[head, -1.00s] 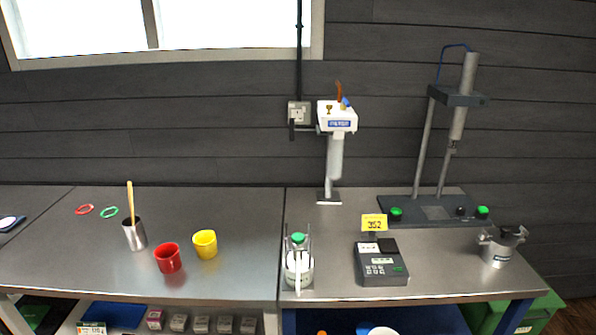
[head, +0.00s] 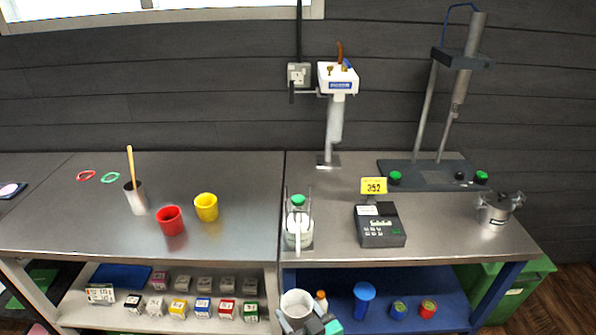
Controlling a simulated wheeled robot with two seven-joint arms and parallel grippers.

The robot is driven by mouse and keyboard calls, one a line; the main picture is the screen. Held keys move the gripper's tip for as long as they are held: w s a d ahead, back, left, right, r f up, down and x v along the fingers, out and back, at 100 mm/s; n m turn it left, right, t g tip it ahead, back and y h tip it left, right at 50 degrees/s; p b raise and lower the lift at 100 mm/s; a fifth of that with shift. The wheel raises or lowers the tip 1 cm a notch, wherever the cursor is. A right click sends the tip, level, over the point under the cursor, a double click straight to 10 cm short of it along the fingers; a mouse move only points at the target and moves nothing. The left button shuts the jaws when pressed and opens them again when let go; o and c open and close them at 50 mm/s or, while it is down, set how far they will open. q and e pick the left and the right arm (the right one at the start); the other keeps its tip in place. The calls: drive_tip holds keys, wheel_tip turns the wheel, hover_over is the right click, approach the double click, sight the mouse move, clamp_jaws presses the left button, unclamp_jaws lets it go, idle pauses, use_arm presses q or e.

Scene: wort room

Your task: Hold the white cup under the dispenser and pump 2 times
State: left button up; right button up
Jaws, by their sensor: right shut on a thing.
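The white cup (head: 297,303) is at the bottom edge of the head view, in front of the bench and below its front edge. My right gripper (head: 314,324) is shut on it, and the cup looks about upright with its open top showing. The dispenser looks to be the clear bottle (head: 306,239) with a green top (head: 298,200) and a white part down its front. It stands in a wire frame at the bench's front edge, above the cup in the picture and apart from it. My left gripper is not in view.
A scale (head: 381,229) stands right of the dispenser, with a metal pot (head: 495,211) farther right. The bench between the yellow cup and dispenser is clear.

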sight(303, 295)
drive_tip(key=shift+w+d+r+p, duration=0.1)
drive_tip(key=shift+w+r+p, duration=0.3)
drive_tip(key=shift+w, duration=0.45)
drive_tip(key=w, duration=0.1)
drive_tip(key=w+r, duration=0.1)
drive_tip(key=w+p, duration=0.1)
drive_tip(key=shift+r, duration=0.3)
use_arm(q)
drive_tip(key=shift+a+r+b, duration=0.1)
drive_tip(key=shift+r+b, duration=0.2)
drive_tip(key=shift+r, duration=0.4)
use_arm(e)
drive_tip(key=shift+w+f, duration=0.15)
drive_tip(key=shift+w, duration=2.5)
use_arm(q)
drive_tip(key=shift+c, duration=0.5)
